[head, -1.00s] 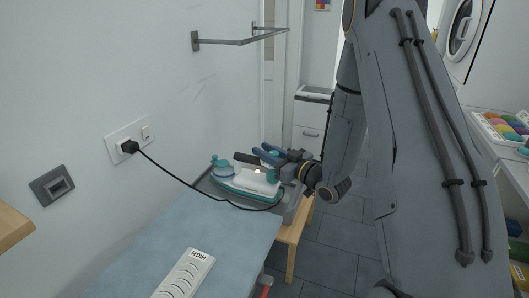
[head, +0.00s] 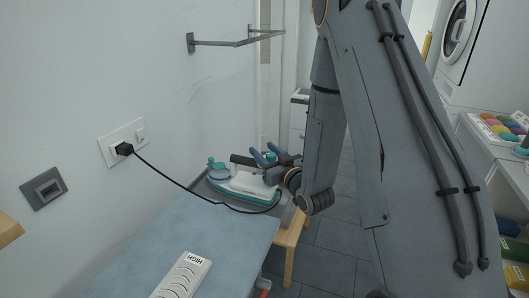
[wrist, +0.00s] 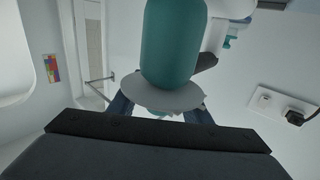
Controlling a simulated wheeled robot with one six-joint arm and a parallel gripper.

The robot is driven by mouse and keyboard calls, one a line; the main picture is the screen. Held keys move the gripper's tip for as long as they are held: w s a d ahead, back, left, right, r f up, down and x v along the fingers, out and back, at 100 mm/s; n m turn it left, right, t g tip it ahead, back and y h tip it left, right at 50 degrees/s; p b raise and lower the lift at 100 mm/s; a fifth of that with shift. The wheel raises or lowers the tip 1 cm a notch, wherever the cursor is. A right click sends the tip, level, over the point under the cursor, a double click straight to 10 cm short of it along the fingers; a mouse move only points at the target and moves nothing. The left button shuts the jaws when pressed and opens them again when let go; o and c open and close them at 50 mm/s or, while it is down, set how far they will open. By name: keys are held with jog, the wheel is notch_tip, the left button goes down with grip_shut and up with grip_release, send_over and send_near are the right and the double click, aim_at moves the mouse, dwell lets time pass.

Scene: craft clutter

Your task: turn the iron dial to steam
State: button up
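The iron (head: 245,184), white and teal, rests on a grey stand at the far end of the ironing board. A teal knob-like part (head: 215,164) stands at its left end. My gripper (head: 266,156) is over the right part of the iron, its two blue fingers apart. In the wrist view a rounded teal part (wrist: 172,45) with a pale disc (wrist: 165,98) fills the middle. My fingers (wrist: 160,112) show on either side below it, partly hidden by the disc. Whether they touch it, and any dial marking, I cannot tell.
The blue board (head: 190,235) carries a white strip marked HIGH (head: 184,275). A black cord (head: 175,185) runs from the wall outlet (head: 121,143) to the iron. A towel rail (head: 237,41) is on the wall above. A wooden stool (head: 291,242) stands beyond the board.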

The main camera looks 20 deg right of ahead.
aim_at(274, 159)
jog(key=b+v, duration=0.2)
jog(key=v, duration=0.4)
jog(key=shift+s+d+f, duration=0.1)
jog(key=shift+s+d, duration=0.1)
jog(key=shift+s, duration=0.05)
jog(key=shift+s+d+b, duration=0.1)
jog(key=shift+s+b, duration=0.2)
jog(key=shift+s, duration=0.3)
